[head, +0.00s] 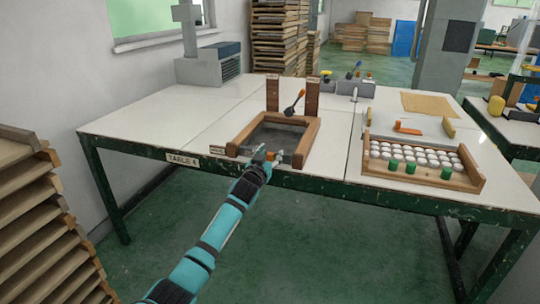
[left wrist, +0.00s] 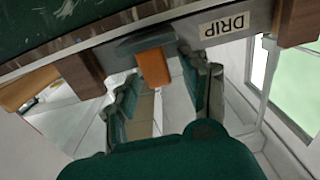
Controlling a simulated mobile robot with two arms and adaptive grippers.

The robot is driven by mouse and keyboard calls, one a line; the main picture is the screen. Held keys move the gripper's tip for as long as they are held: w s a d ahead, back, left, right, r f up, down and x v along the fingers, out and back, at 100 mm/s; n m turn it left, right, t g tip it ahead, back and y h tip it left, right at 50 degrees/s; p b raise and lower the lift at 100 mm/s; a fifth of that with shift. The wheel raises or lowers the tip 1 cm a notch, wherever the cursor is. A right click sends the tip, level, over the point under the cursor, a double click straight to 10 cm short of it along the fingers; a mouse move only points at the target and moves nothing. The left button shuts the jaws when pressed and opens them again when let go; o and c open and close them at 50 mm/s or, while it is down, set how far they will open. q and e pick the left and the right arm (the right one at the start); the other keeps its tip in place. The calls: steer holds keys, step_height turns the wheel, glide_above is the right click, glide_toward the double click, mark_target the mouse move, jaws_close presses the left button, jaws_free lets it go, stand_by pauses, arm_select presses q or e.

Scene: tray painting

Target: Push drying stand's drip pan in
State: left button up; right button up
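The drying stand (head: 314,132) is a low wooden frame with two upright posts at its back, near the table's front edge. A dark grey drip pan (head: 275,136) lies inside the frame. In the left wrist view, which is turned over, the pan's grey front (left wrist: 135,44) carries an orange tab (left wrist: 153,68) beside a "DRIP" label (left wrist: 226,25). My left gripper (head: 271,157) is at the stand's front. Its fingers (left wrist: 160,80) are apart, one on each side of the tab; contact is not clear. My right gripper is not in view.
A wooden tray (head: 471,181) of white round pieces and green pieces stands to the right. A dark tool with an orange end (head: 294,103) stands near the posts. A grey machine (head: 205,62) is at the back left. The table's left part is clear.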

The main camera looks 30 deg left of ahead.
arm_select(q)
steer(key=shift+s, duration=0.1)
steer(key=shift+s+d, duration=0.1)
steer(key=shift+s, duration=0.05)
steer(key=v, duration=1.1)
steer(key=shift+s, duration=0.3)
